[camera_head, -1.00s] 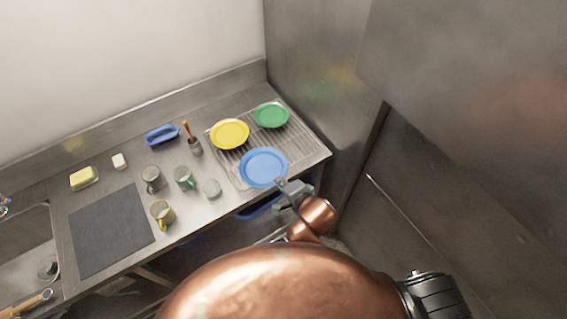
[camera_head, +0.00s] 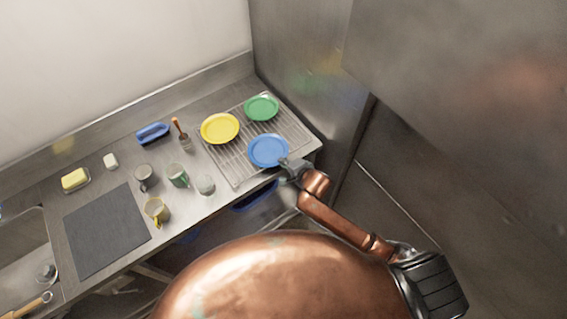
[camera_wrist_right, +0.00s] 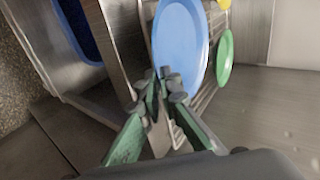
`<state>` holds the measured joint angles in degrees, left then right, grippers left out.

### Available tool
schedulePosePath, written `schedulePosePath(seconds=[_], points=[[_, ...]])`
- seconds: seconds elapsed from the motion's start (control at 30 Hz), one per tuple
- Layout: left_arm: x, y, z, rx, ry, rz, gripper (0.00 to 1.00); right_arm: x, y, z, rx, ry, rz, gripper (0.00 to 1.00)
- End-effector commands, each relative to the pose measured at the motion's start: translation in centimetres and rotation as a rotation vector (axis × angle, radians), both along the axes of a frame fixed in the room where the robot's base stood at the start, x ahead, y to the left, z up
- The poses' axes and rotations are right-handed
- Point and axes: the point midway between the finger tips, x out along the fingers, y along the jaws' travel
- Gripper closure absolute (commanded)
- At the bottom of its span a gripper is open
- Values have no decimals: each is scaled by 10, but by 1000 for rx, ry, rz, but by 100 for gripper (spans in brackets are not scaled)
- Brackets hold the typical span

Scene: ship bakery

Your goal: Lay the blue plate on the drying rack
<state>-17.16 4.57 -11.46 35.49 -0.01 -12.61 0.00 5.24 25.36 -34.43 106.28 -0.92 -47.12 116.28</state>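The blue plate (camera_head: 267,151) is over the front part of the wire drying rack (camera_head: 225,156), close to level. I cannot tell whether it touches the wires. My right gripper (camera_head: 290,166) is at the plate's near right rim. In the right wrist view the blue plate (camera_wrist_right: 180,42) stands just past the fingers, and the right gripper's (camera_wrist_right: 163,84) tips close together on its rim. My left gripper is not in view.
A yellow plate (camera_head: 220,128) and a green plate (camera_head: 262,107) lie on the rack behind the blue one. Several mugs, a brush, a blue-handled tool (camera_head: 153,133) and a dark mat (camera_head: 105,232) are left of it. A steel wall (camera_head: 305,70) rises at the right.

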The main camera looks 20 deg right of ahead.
Motion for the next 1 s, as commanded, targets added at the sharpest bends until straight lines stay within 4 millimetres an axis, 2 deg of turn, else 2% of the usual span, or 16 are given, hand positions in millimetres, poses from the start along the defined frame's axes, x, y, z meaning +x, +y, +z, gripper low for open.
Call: schedulePosePath(seconds=[0.27, 0.57, 0.87, 1.0], points=[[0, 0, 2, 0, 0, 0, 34, 1, 1, -7, 1, -4, 1, 100], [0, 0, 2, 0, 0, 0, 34, 0, 0, -8, -1, -2, 0, 78], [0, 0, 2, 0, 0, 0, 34, -1, 0, -7, 1, -2, 0, 78], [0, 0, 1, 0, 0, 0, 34, -12, -3, 2, 3, -3, -1, 78]])
